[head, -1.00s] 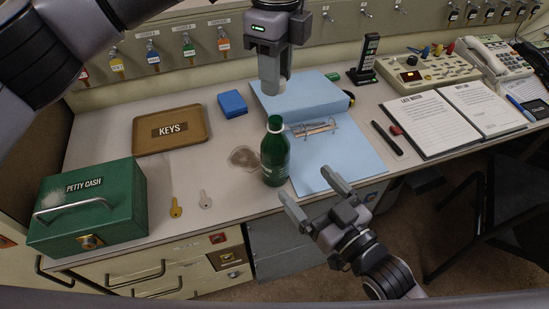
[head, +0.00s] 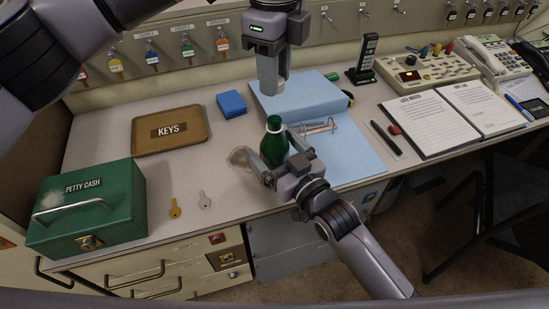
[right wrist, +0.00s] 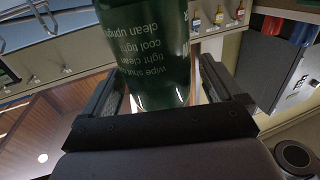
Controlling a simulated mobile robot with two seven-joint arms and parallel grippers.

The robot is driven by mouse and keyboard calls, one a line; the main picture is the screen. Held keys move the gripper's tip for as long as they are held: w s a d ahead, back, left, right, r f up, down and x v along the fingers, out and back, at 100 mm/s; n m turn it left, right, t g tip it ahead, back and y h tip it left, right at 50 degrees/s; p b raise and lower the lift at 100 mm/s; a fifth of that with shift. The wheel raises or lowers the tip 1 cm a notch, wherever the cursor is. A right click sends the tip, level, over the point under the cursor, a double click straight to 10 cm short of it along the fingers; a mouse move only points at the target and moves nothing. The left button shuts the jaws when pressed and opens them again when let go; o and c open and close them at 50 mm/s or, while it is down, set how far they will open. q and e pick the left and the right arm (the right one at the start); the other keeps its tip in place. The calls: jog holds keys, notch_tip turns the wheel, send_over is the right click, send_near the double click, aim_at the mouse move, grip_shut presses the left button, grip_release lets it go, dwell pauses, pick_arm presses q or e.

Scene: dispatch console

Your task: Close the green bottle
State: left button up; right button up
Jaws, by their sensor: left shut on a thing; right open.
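The green bottle (head: 273,142) stands upright on the desk, left of the blue folder. White lettering on its side shows in the right wrist view (right wrist: 155,45). My right gripper (head: 276,153) has one finger on each side of the bottle's body, with the jaws open around it. In the right wrist view the fingers (right wrist: 158,88) flank the bottle, with a gap visible at the right finger. My left gripper (head: 271,82) points down above and behind the bottle, shut on a small pale thing, mostly hidden between its fingers; I cannot tell clearly what it is.
A blue folder (head: 345,160) with glasses (head: 318,127) lies right of the bottle. An open binder (head: 432,125) lies at the right.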

jog(key=c, duration=1.5)
pick_arm(q)
jog(key=shift+f, duration=2.5)
jog(key=shift+f, duration=0.9)
jog(key=shift+f, duration=0.5)
